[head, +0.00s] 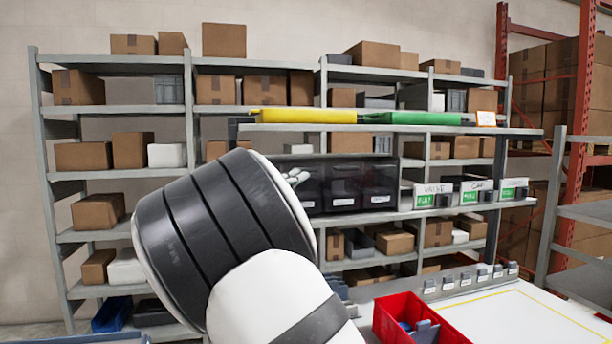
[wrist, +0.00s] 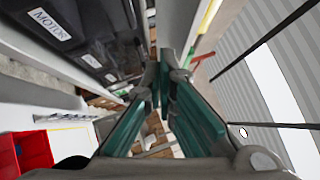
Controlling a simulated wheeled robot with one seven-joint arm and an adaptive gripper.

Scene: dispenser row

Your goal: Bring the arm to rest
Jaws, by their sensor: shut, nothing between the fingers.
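My arm fills the middle of the head view, raised and bent, with its thick white and black links in front of the shelves. My gripper (wrist: 166,72) shows in the wrist view with its teal-padded fingers shut and empty. It is tilted, with dark bins (wrist: 85,40) to the left of the fingers, one labelled MOTOR. In the head view the gripper is mostly hidden behind my arm, near the same dark bins (head: 345,184). I cannot tell the exact distance between them.
A red bin (head: 414,322) holding grey-blue parts stands on the white table (head: 530,318) at lower right. Labelled dispensers (head: 470,192) line the shelf right of the dark bins. Yellow (head: 305,116) and green (head: 415,118) pieces lie above. Box-filled shelves stand behind.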

